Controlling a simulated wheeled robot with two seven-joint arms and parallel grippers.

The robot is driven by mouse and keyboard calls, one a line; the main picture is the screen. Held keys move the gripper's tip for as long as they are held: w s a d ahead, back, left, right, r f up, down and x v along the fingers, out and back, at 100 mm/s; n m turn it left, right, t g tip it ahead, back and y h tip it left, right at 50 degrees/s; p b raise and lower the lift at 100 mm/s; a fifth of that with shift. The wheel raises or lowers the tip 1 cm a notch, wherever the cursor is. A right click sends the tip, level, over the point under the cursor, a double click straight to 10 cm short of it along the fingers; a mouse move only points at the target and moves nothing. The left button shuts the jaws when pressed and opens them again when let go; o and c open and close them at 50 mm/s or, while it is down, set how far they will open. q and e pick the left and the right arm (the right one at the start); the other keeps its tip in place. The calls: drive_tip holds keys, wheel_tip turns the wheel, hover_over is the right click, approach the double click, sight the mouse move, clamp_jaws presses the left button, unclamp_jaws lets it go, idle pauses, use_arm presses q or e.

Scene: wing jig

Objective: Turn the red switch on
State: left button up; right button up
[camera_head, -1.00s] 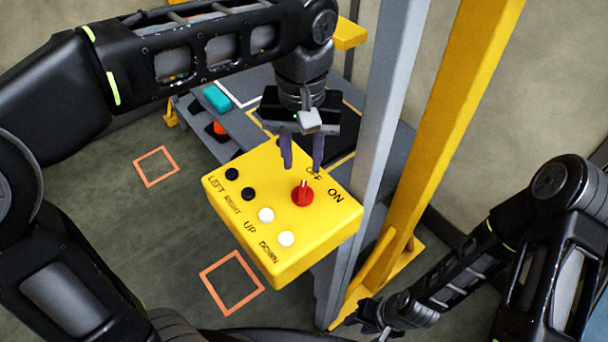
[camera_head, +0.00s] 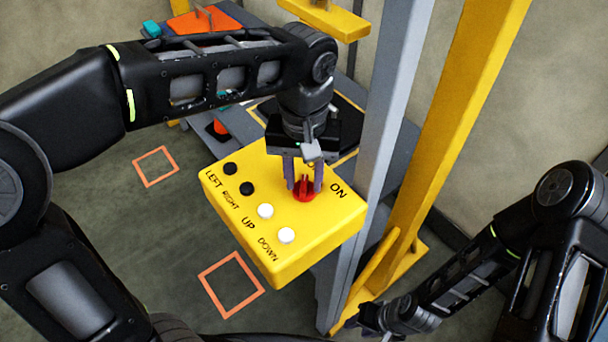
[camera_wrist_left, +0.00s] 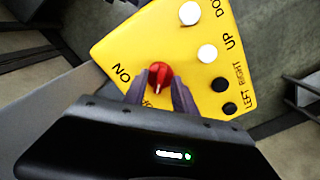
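The red switch (camera_head: 303,195) is a round knob on the yellow control box (camera_head: 310,243). In the left wrist view the red switch (camera_wrist_left: 160,72) has a pale mark pointing toward the partly hidden OFF label, away from ON. My left gripper (camera_head: 304,186) is open, pointing down, with its two purple fingers on either side of the knob. In the left wrist view the left gripper (camera_wrist_left: 158,84) shows the knob between its fingertips; I cannot tell whether they touch it. My right gripper (camera_head: 368,319) is low at the right, away from the box; its fingers are too unclear to judge.
Black buttons (camera_head: 247,188) and white buttons (camera_head: 265,211) sit left of the switch. A grey post (camera_head: 385,130) and a yellow beam (camera_head: 455,130) stand close to the box's right side. A grey table (camera_head: 240,125) is behind.

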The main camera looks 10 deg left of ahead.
use_arm(q)
clamp_jaws()
idle(0.4)
drive_tip(key=shift+m, duration=0.5)
drive_tip(key=m, duration=0.3)
drive_tip(key=shift+m, duration=0.3)
drive_tip(key=m, duration=0.4)
drive_tip(key=m+p, duration=0.1)
drive_tip(key=m, duration=0.4)
drive_tip(key=shift+r, duration=0.1)
drive_tip(key=m, duration=0.4)
drive_tip(key=shift+m+p, duration=0.3)
